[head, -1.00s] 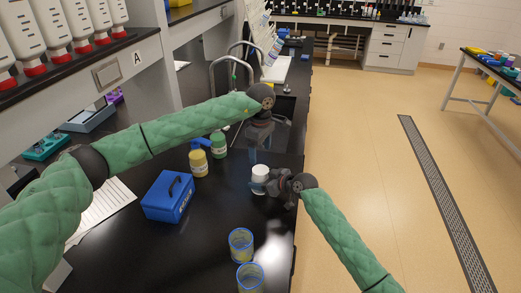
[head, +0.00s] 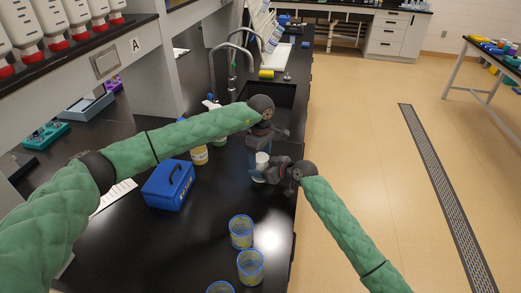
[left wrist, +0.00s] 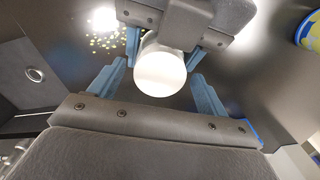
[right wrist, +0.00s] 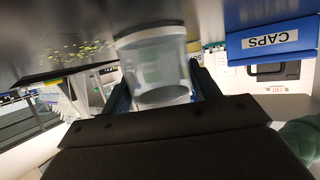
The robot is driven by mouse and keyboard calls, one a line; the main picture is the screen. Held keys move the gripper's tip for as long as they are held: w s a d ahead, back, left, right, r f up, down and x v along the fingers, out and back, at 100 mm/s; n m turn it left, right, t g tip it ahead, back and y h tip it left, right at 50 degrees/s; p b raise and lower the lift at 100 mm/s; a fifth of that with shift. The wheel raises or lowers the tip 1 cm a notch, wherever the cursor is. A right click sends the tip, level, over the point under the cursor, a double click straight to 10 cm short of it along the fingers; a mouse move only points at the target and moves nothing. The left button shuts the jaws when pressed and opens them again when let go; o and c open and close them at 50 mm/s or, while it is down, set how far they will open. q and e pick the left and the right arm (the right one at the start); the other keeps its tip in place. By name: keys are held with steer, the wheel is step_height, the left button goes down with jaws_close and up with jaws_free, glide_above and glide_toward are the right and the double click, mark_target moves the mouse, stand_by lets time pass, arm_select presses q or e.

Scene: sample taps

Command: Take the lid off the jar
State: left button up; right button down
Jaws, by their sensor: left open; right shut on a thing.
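The jar (right wrist: 155,58) is clear with a white lid (head: 262,157). It stands near the front right edge of the dark bench. In the left wrist view the round white lid (left wrist: 160,73) shows from above. My right gripper (head: 264,179) is shut on the jar's body from the side, one blue finger on each side of it. My left gripper (head: 258,166) is open above the jar. Its blue fingers stand to either side of the lid, with a gap at each side. The left hand partly hides the jar in the head view.
A blue box (head: 168,186) stands left of the jar, and several blue-rimmed cups (head: 241,231) stand nearer. A yellow bottle (head: 200,155) and a green one (head: 220,138) stand behind the left arm. A sink (head: 274,105) lies beyond. Yellow-green specks (left wrist: 105,42) show on the bench.

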arm_select(q)
steer(key=c, duration=1.1)
steer(key=shift+o, duration=0.2)
steer(key=n, duration=0.6)
steer(key=shift+n, duration=0.4)
steer(key=o, duration=1.1)
steer(key=shift+c, duration=0.2)
